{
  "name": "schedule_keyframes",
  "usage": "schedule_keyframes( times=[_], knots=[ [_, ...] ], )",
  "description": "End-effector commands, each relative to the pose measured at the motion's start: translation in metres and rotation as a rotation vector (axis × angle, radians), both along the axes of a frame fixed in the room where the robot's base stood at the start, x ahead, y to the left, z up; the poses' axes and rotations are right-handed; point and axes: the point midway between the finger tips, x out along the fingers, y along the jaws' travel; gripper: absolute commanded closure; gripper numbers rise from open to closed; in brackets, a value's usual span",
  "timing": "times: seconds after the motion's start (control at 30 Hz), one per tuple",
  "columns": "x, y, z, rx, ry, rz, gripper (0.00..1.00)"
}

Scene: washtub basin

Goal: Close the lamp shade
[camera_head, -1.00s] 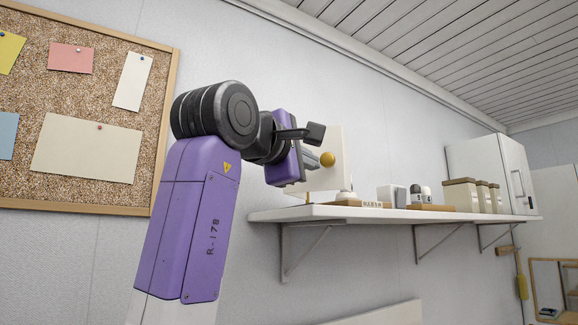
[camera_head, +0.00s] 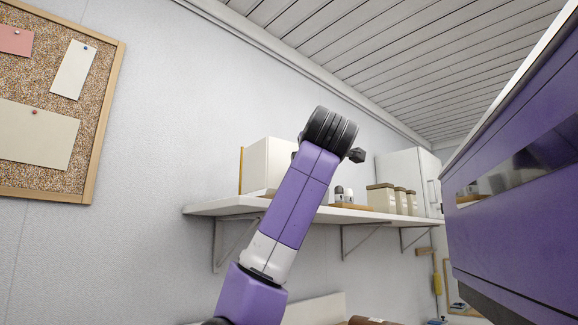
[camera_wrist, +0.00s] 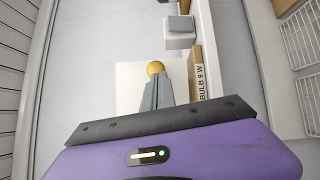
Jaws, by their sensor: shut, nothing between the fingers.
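A pale cream box-like piece with a wooden left edge, which I take to be the lamp shade (camera_head: 268,165), stands upright on the left end of the shelf in the head view. In the wrist view a cream panel (camera_wrist: 130,78) and a golden ball (camera_wrist: 155,68) lie just beyond the fingertips. My gripper (camera_wrist: 157,80) is shut and empty, pointing at the ball; I cannot tell whether it touches it. In the head view my arm hides the fingers, the ball and part of the cream piece. Whether the shade is open is unclear.
In the wrist view a sign reading "BULB 9 W" (camera_wrist: 200,82) and a grey-topped white block (camera_wrist: 179,30) are close by on the right.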

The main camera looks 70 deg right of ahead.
Motion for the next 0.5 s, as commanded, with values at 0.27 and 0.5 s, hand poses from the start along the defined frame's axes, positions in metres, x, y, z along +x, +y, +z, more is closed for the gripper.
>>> schedule_keyframes(
  times=[0.27, 0.5],
  knots=[
    [-0.004, -0.026, 0.0, 0.0, 0.001, -0.003, 1.0],
    [-0.004, -0.034, 0.0, -0.001, 0.001, -0.002, 1.0]
  ],
)
